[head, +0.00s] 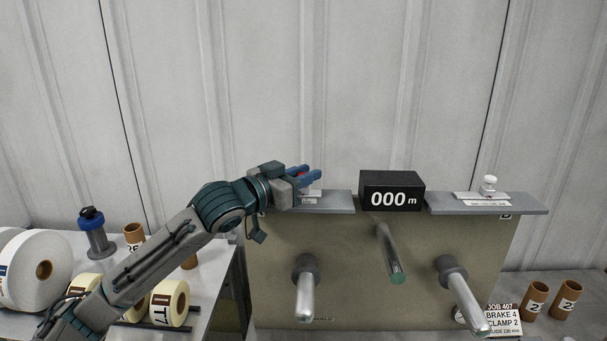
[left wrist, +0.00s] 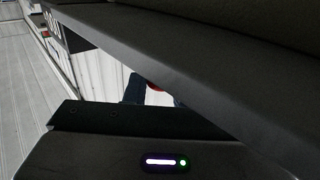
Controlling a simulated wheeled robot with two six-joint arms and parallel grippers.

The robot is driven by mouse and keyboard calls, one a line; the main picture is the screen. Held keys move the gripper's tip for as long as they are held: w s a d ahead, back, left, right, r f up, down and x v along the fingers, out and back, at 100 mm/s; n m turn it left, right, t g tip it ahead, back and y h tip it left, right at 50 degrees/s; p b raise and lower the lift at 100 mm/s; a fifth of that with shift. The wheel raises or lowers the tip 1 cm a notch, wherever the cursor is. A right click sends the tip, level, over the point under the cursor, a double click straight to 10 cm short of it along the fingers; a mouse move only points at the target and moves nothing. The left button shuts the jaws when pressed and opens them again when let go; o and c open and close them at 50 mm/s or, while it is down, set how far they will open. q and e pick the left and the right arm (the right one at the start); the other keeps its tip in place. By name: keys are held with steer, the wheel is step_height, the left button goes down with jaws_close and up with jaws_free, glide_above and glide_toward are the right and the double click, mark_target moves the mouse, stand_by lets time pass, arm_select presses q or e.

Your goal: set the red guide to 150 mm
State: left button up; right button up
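My left gripper (head: 310,174) is over the left grey shelf (head: 336,203), its blue fingers pointing right. A small patch of red, seemingly the red guide (head: 301,174), shows between the fingers; most of it is hidden. My right gripper is not in view.
A black display (head: 392,191) reads 000 m. Several rods stick out below. A job card (head: 502,320) mentions a guide setting, digits unclear. Label rolls (head: 169,302) crowd the left table; brown cores (head: 535,300) stand right.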

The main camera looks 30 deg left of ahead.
arm_select(q)
jaws_close()
steer(key=shift+a, duration=0.1)
steer(key=o, duration=0.7)
jaws_free()
steer(key=shift+c, duration=0.2)
steer(key=shift+s, duration=0.1)
